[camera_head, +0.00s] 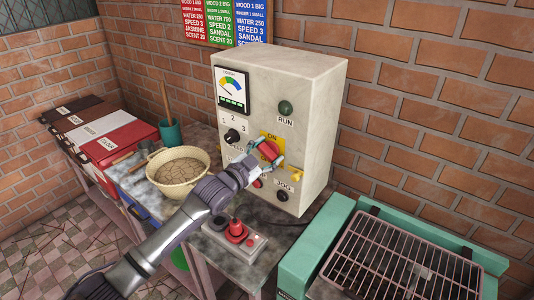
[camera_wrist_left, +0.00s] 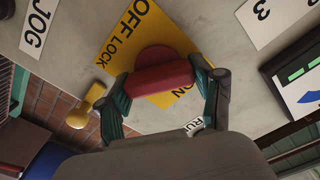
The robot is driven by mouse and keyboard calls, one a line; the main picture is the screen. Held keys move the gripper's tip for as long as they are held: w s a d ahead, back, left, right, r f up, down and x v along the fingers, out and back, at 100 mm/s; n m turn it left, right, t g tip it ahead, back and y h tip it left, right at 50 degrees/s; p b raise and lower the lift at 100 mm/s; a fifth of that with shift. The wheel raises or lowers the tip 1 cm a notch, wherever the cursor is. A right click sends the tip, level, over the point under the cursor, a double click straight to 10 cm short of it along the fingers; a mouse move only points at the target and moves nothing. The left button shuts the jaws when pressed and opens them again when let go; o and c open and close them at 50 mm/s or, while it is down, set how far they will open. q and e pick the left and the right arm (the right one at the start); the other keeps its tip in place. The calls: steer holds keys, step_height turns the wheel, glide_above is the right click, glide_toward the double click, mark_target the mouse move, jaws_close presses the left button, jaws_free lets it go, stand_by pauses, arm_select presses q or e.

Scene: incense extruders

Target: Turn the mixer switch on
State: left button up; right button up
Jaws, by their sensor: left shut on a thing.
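The mixer switch is a red rotary knob (camera_head: 268,151) on a yellow plate on the front of a grey control box (camera_head: 317,120). In the left wrist view its red handle (camera_wrist_left: 158,78) crosses the yellow plate (camera_wrist_left: 150,30), which reads "OFF LOCK" and "ON". My left gripper (camera_head: 267,154) reaches the panel from the lower left. In the wrist view its two fingers (camera_wrist_left: 160,88) are shut on the handle, one at each end. The gripper partly hides the knob and plate in the head view, and I cannot tell its exact setting. My right gripper is not in view.
A black speed dial (camera_head: 231,136), a green RUN lamp (camera_head: 285,107) and a black JOG knob (camera_head: 282,196) sit around the switch. A yellow part (camera_wrist_left: 88,104) sticks out near the fingers. Below are a basket (camera_head: 157,176), a red-knobbed device (camera_head: 237,231) and a rack (camera_head: 400,262).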

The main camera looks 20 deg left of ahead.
arm_select(q)
steer(key=m, duration=0.6)
steer(key=shift+d+f+m, duration=0.1)
steer(key=shift+f+m, duration=0.05)
steer(key=shift+m, duration=0.15)
steer(key=m, duration=0.5)
steer(key=shift+f, duration=0.1)
stand_by(0.3)
steer(key=o, duration=1.2)
steer(key=shift+c, duration=0.2)
steer(key=v, duration=1.2)
